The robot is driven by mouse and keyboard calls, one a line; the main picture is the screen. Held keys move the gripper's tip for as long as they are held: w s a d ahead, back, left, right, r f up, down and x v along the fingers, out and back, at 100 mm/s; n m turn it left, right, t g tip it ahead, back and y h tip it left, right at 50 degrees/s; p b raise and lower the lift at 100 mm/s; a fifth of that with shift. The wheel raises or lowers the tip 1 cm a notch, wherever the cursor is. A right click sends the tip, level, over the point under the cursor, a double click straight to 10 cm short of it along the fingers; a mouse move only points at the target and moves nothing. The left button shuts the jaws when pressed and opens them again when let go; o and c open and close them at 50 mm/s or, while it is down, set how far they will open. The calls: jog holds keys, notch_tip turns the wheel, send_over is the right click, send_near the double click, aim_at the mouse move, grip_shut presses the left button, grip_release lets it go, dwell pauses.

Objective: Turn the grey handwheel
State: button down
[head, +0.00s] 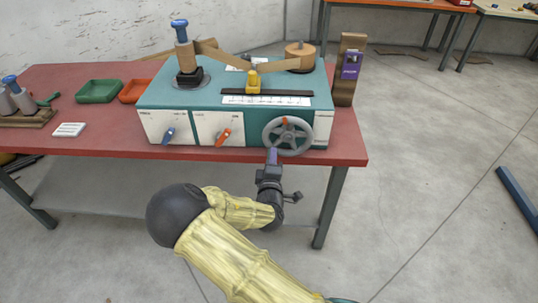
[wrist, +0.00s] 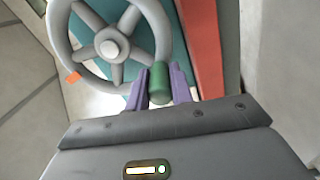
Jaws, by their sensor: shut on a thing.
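The grey handwheel (head: 288,137) is on the front face of the teal machine (head: 205,93), near its right end. It has several spokes and an orange mark at the top of its rim. In the wrist view the wheel (wrist: 111,48) fills the upper left, with the orange mark (wrist: 73,77) on the left of its rim. A green knob (wrist: 159,80) stands at the rim, between the purple fingers of my gripper (wrist: 160,90), which is shut on it. In the head view my gripper (head: 272,157) is at the wheel's lower left, and the knob is hidden there.
Green (head: 98,91) and orange (head: 133,91) trays lie to the left.

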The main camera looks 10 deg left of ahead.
jog(key=shift+w+d+f+n+p, duration=0.1)
jog(key=shift+d+f+n, duration=0.25)
jog(key=shift+d+n, duration=0.85)
jog(key=shift+w+d+f+n+p, duration=0.1)
jog(key=shift+d+f+n, duration=0.25)
jog(key=shift+n, duration=1.6)
jog(key=shift+w+d+f+n+p, duration=0.1)
jog(key=shift+d+f+n, duration=0.2)
jog(key=shift+d+n, duration=0.9)
jog(key=shift+a+n, duration=0.35)
jog(key=c, duration=1.2)
grip_release()
jog(key=shift+c, duration=0.2)
jog(key=shift+s+d, duration=0.1)
